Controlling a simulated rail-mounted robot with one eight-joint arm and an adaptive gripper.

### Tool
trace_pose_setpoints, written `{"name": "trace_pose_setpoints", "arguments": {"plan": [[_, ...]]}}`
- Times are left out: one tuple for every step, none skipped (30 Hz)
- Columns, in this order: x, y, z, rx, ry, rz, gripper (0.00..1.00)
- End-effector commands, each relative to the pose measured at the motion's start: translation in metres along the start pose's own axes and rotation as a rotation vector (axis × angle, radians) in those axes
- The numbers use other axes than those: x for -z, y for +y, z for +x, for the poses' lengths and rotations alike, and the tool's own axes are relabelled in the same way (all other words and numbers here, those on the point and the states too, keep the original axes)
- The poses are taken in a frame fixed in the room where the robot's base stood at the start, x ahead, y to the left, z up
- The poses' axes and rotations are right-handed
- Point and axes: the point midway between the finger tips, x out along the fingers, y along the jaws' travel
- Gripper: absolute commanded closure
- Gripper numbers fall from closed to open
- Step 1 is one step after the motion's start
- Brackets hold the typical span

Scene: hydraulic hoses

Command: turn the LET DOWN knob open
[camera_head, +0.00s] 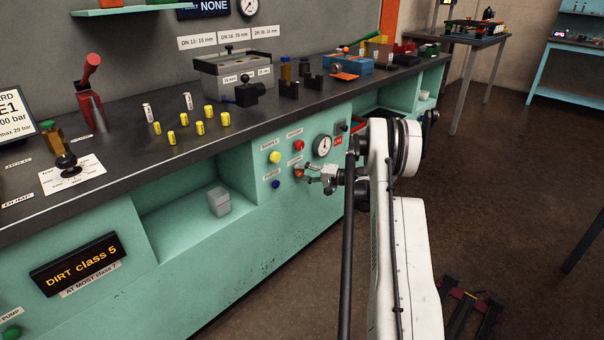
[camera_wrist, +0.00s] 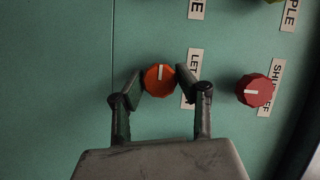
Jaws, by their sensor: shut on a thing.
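The LET DOWN knob (camera_wrist: 159,79) is orange with a white pointer line that points up in the wrist view, close to upright. Its label (camera_wrist: 193,72) is partly hidden by a finger; only the first letters show. My gripper (camera_wrist: 158,86) has one finger on each side of the knob and is shut on it. In the head view my gripper (camera_head: 314,175) reaches in from the right to the green panel, where the orange knob (camera_head: 299,173) shows small at its tips.
A red knob (camera_wrist: 254,90) sits right of my gripper in the wrist view. The head view shows yellow (camera_head: 275,157) and blue (camera_head: 276,184) knobs nearby and a round gauge (camera_head: 323,146) above right. The dark worktop (camera_head: 170,150) overhangs the panel. The floor beside my arm is mostly clear.

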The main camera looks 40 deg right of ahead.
Motion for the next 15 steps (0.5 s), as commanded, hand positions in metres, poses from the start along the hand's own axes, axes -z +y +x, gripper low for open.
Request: {"name": "trace_pose_setpoints", "arguments": {"plan": [[-0.0002, 0.0002, -0.0001, 0.0, 0.0, 0.0, 0.94], [-0.0002, 0.0001, -0.0001, 0.0, 0.0, 0.0, 0.94], [-0.0002, 0.0001, -0.0001, 0.0, 0.0, 0.0, 0.94], [-0.0002, 0.0001, -0.0001, 0.0, 0.0, 0.0, 0.94], [-0.0001, 0.0001, -0.0001, 0.0, 0.0, 0.0, 0.94], [-0.0001, 0.0001, -0.0001, 0.0, 0.0, 0.0, 0.65], [-0.0001, 0.0001, -0.0001, 0.0, 0.0, 0.0, 0.61], [-0.0001, 0.0001, 0.0, 0.0, 0.0, 0.0, 0.57], [-0.0001, 0.0001, 0.0, 0.0, 0.0, 0.0, 0.51], [-0.0001, 0.0, 0.0, 0.0, 0.0, 0.0, 0.49], [0.0, 0.0, 0.0, 0.0, 0.0, 0.0, 0.49], [0.0, 0.0, 0.0, 0.0, 0.0, 0.0, 0.49], [0.0, 0.0, 0.0, 0.0, 0.0, 0.0, 0.49], [0.0, 0.0, 0.0, 0.0, 0.0, 0.0, 0.49], [0.0, 0.0, 0.0, 0.0, 0.0, -0.001, 0.49]]}}
